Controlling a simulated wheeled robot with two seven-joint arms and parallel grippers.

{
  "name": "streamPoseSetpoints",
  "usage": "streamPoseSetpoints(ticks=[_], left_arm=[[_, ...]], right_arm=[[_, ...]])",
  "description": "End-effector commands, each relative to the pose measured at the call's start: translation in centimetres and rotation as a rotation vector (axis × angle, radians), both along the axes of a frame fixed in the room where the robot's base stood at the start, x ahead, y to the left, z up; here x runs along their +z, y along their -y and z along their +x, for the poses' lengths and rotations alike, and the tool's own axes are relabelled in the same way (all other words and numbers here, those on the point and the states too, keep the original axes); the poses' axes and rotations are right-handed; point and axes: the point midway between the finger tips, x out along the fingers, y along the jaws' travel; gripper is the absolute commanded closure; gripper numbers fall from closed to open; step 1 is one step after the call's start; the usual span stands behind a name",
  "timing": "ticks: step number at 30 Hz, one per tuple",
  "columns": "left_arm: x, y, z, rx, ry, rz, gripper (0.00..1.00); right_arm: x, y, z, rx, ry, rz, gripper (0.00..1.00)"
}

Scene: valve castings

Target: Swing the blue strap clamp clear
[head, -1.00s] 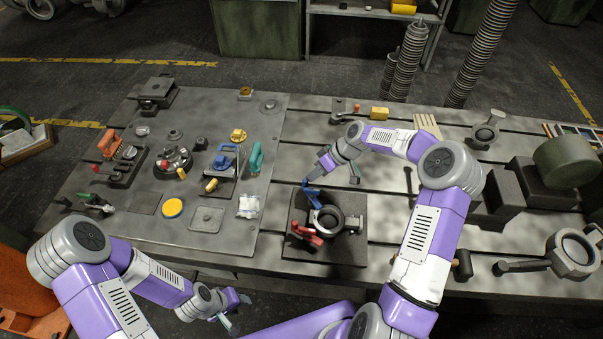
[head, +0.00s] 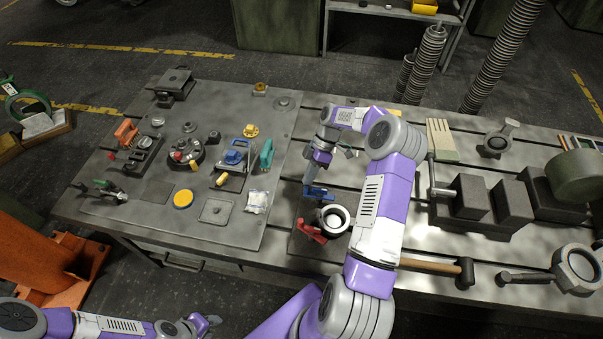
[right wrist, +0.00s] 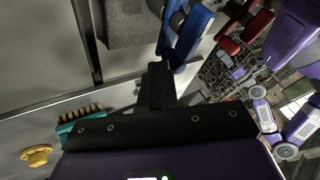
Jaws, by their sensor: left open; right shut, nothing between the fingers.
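The blue strap clamp (head: 318,193) sits at the far side of the ring-shaped casting (head: 348,222) on a dark fixture plate (head: 303,243). A red clamp (head: 311,231) is at the near left side of the casting. My right gripper (head: 309,181) is shut and empty, just beyond the blue clamp. In the right wrist view its fingers (right wrist: 158,80) end right at the blue clamp (right wrist: 185,38); I cannot tell whether they touch. The red clamp (right wrist: 232,40) is beside it there. My left gripper (head: 211,321) is open and empty, low in front of the table.
My right forearm covers part of the fixture's right side. A mallet (head: 466,272) and dark blocks (head: 470,196) lie to the right. The left plate holds a teal brush (head: 266,154), a yellow disc (head: 183,199) and other fixtures. An orange stand (head: 45,262) is at left.

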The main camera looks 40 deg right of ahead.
Motion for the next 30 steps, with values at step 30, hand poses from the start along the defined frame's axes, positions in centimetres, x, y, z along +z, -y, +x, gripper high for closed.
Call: streamPoseSetpoints(ticks=[30], left_arm=[[0.2, 0.0, 0.0, 0.000, 0.000, 0.000, 0.57]], right_arm=[[0.0, -2.3, -0.4, 0.417, 0.000, 0.000, 1.00]])
